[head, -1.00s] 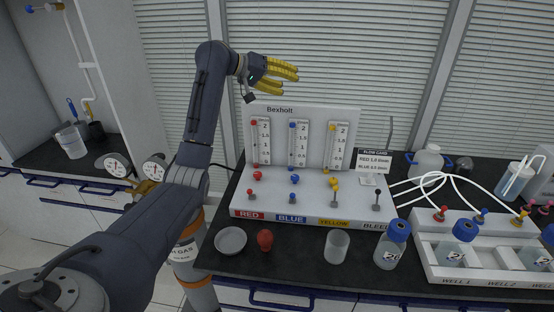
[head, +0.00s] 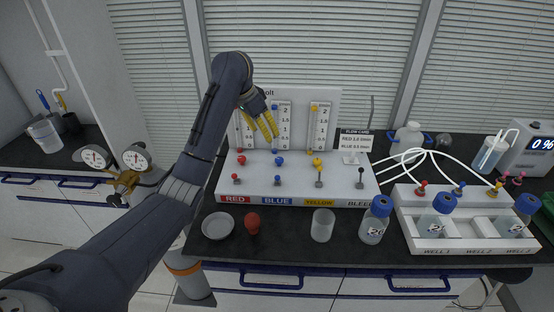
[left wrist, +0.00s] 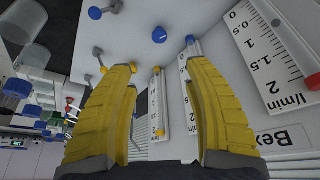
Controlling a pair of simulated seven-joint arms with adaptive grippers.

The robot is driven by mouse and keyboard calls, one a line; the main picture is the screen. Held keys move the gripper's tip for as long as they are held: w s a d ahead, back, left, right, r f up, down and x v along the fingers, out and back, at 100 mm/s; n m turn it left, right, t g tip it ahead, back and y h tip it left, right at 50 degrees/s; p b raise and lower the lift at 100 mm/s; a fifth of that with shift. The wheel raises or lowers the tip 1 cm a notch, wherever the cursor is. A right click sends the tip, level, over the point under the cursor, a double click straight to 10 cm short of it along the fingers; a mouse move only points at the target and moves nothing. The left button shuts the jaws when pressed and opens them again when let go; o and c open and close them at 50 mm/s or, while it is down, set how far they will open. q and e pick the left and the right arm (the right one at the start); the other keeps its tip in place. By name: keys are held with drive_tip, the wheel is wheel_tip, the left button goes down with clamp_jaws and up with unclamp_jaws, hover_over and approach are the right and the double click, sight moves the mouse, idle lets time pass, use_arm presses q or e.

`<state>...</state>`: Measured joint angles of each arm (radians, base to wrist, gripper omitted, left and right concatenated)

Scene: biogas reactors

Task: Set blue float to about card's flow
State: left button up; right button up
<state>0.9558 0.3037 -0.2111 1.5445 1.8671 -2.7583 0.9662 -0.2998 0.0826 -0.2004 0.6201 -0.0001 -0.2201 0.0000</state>
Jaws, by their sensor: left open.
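The white Bexholt panel (head: 330,185) has red, blue and yellow flow tubes. The blue float (head: 274,107) is near the top of its scale, by the 2; in the left wrist view a finger seems to hide it. The blue knob (head: 279,161) is below the blue tube and also shows in the left wrist view (left wrist: 160,35). The flow card (head: 355,143) stands at the panel's right; its blue line seems to read 0.5 l/min. My left gripper (head: 268,124) is open and empty in front of the red and blue tubes, above the blue knob and apart from it.
The red knob (head: 241,159) and yellow knob (head: 317,162) flank the blue one. Small upright levers, such as the blue lever (head: 278,180), stand in front. A dish (head: 218,226), a red bulb (head: 252,223), a beaker (head: 322,226) and a bottle (head: 374,222) line the bench front.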

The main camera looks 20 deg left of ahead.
sight(279, 159)
use_arm(q)
drive_tip(key=shift+x, duration=8)
drive_tip(key=shift+s, duration=0.15)
clamp_jaws()
